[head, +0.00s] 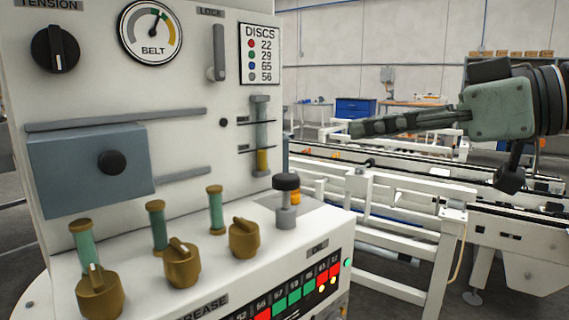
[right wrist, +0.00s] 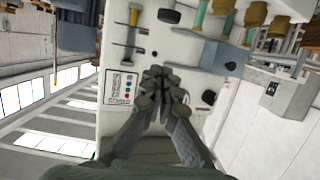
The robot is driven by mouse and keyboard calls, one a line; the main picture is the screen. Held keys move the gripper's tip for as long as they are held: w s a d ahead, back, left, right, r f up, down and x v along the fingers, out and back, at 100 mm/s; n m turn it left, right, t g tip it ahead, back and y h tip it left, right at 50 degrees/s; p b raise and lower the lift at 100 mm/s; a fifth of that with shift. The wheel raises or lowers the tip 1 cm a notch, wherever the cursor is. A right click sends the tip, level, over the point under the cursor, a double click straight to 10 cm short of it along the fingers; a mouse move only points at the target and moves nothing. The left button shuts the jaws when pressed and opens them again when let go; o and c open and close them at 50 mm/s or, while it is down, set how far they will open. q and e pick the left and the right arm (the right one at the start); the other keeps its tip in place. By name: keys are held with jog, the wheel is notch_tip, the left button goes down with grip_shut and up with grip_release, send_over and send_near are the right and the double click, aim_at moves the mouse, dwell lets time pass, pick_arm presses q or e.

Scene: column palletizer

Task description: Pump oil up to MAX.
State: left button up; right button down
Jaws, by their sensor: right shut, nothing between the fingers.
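The oil pump (head: 286,203) has a black cap on a grey stem and stands at the right end of the panel's ledge. The upright oil sight glass (head: 261,135) is on the panel behind it. Amber oil fills its lower part, up to about the lower of two small marks too small to read. The black cap (right wrist: 169,16) and the glass (right wrist: 132,38) also show in the right wrist view. My right gripper (head: 356,129) is shut and empty, in the air right of the panel, apart from the pump. It also shows in the wrist view (right wrist: 158,75). My left gripper is out of view.
A grey lever (head: 216,62) hangs above, near the DISCS card (head: 259,54). A white conveyor frame (head: 400,200) runs behind. Open air lies between the gripper and the panel.

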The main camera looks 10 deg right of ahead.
jog(key=shift+s+a, duration=0.1)
dwell(0.3)
jog(key=p, duration=0.1)
send_over(286, 192)
jog(key=s+d, duration=0.1)
jog(key=d, duration=0.1)
notch_tip(286, 192, down, 5)
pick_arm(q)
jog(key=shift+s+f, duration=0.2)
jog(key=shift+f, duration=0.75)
pick_arm(e)
jog(key=shift+s+f, duration=0.1)
jog(key=shift+f, duration=0.55)
